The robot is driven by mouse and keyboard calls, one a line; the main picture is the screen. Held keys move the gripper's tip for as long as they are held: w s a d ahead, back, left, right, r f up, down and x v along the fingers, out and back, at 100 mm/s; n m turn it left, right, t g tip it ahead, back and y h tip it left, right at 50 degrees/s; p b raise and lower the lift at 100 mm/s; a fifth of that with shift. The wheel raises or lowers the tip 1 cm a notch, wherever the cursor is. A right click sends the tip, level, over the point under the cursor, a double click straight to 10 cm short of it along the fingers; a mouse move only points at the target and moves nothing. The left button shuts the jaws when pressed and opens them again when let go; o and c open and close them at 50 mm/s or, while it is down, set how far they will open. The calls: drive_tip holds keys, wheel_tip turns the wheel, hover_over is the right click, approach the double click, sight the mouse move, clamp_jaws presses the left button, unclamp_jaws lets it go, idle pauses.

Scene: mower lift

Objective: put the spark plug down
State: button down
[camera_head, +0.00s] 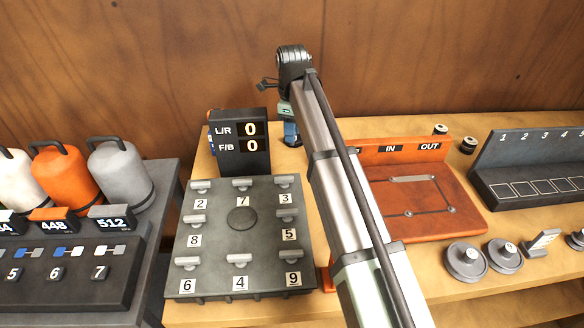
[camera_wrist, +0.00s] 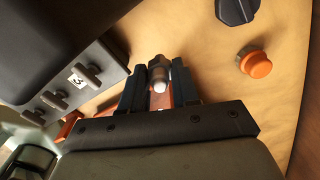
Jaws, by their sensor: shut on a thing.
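My gripper (camera_wrist: 160,80) is shut on the spark plug (camera_wrist: 160,72), which shows in the wrist view as a small grey-brown piece with a white tip between the dark fingers. In the head view my gripper (camera_head: 291,132) is partly hidden by my arm, just right of the L/R and F/B display box. The plug cannot be made out there. The fingers are over the tan table (camera_wrist: 205,70). I cannot tell whether the plug touches the table.
A display box (camera_head: 238,160) and a grey numbered panel (camera_head: 210,230) stand left of my arm. The orange IN/OUT board (camera_head: 445,205) lies right. An orange knob (camera_wrist: 257,65) and a dark knob (camera_wrist: 237,10) are near my gripper. The wooden wall (camera_head: 430,50) rises behind.

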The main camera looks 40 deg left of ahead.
drive_tip(key=shift+f, duration=5.05)
drive_tip(key=shift+f, duration=0.1)
drive_tip(key=c, duration=0.8)
unclamp_jaws()
wheel_tip(320, 180, up, 12)
drive_tip(key=shift+r, duration=0.15)
drive_tip(key=shift+w, duration=0.1)
